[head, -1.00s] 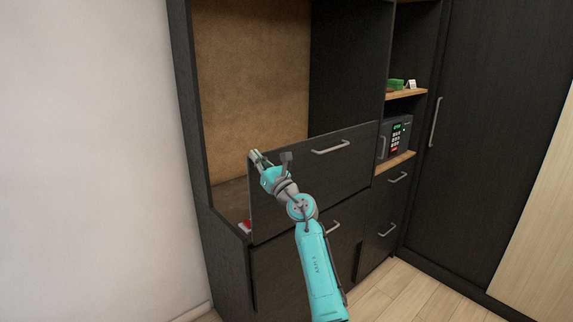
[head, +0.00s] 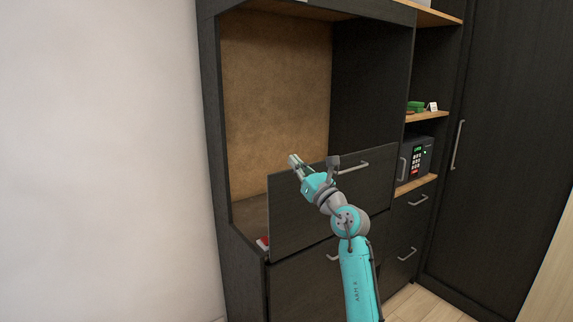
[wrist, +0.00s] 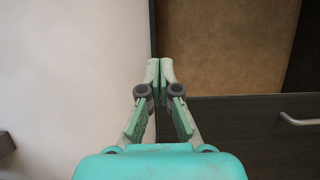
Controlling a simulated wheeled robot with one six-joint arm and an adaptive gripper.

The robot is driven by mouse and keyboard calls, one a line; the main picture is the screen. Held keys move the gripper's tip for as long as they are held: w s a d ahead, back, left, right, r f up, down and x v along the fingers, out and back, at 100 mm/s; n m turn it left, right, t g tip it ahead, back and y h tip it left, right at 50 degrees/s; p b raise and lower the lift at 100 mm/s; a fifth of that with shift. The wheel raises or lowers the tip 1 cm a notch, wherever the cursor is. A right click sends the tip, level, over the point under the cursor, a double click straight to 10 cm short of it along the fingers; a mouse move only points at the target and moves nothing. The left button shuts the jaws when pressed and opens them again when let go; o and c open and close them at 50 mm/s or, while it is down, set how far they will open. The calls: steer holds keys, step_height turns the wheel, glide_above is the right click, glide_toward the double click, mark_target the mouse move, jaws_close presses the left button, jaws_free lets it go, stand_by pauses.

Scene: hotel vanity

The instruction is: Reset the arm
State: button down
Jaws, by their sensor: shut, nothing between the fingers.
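My gripper (head: 294,161) is at the end of my teal arm, raised in front of the dark cabinet in the head view. In the wrist view my gripper (wrist: 159,70) has its two fingertips together with nothing between them. It points toward the white wall and the cabinet's open niche. It appears apart from the cabinet. A dark front panel (head: 290,215) with a bar handle (head: 352,168) stands behind and below it, partly hidden by my arm.
A red item (head: 263,242) lies at the niche's lower left, mostly hidden. A safe (head: 419,156) sits on a shelf at right, below a shelf with a green item (head: 415,106). Drawers with handles (head: 418,200) and a tall door (head: 495,150) stand right. A white wall (head: 100,160) is left.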

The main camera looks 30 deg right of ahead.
steer(key=s+a+f+m+y, duration=0.1)
steer(key=s+a+f+m, duration=0.3)
steer(key=f, duration=0.4)
steer(key=s+a+f+m+y, duration=0.1)
steer(key=s+a+f+y, duration=0.1)
steer(key=s+a+f, duration=0.35)
steer(key=s+a+f+m+h, duration=0.1)
steer(key=s+a+f+m, duration=0.55)
steer(key=s+f, duration=0.35)
steer(key=s+a+f+m+h, duration=0.1)
steer(key=s+a+f+m, duration=0.4)
steer(key=s+f+m, duration=0.35)
steer(key=s+f+m+g+h, duration=0.1)
steer(key=s+m, duration=0.4)
steer(key=s, duration=0.6)
steer(key=s+a+f+m+g+h, duration=0.1)
steer(key=s+f+m+g, duration=0.2)
steer(key=s+m, duration=0.3)
steer(key=s+a+f+m+g+h, duration=0.1)
steer(key=s+m, duration=0.5)
steer(key=s, duration=1)
steer(key=f+g, duration=0.1)
steer(key=g, duration=0.1)
steer(key=shift+s+g, duration=0.3)
